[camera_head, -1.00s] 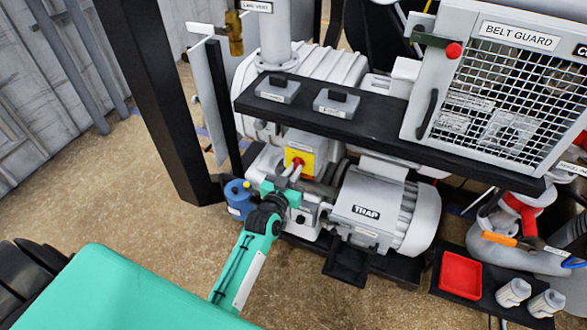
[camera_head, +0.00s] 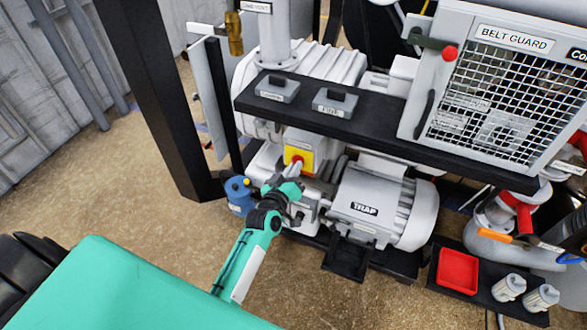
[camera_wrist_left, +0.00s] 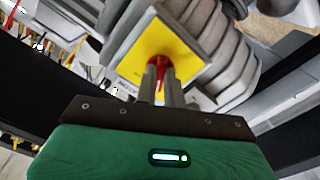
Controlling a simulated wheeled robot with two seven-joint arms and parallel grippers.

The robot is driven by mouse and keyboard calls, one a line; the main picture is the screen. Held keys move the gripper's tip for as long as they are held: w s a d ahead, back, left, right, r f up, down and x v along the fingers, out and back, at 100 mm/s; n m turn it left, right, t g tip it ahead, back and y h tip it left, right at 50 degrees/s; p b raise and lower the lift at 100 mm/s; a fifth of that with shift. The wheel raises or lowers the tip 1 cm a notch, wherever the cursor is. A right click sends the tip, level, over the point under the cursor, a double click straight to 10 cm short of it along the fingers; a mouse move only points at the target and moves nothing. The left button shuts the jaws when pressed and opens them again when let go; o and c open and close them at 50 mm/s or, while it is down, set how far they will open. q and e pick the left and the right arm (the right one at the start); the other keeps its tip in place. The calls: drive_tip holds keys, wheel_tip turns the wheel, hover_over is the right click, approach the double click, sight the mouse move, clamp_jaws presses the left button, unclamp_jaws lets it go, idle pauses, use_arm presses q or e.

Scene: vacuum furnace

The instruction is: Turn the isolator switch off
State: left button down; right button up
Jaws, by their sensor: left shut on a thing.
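The isolator switch has a yellow plate (camera_head: 304,157) and a red handle (camera_head: 296,161) on a grey box under the dark shelf. In the left wrist view the yellow plate (camera_wrist_left: 166,48) fills the upper middle, with the red handle (camera_wrist_left: 160,66) in its centre. My left gripper (camera_head: 294,172) reaches the switch from the front. In the left wrist view its two fingers (camera_wrist_left: 160,80) are closed on the red handle, one on each side. The fingers hide part of the handle. My right gripper is not in view.
The motor marked TRAP (camera_head: 375,210) stands right of the switch. The dark shelf (camera_head: 370,130) runs above it. A blue container (camera_head: 239,196) is at the left, near my wrist. A red tray (camera_head: 457,272) lies lower right.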

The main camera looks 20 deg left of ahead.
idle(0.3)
use_arm(q)
drive_tip(key=c, duration=1.5)
unclamp_jaws()
drive_tip(key=s+b, duration=0.3)
drive_tip(key=s, duration=1.1)
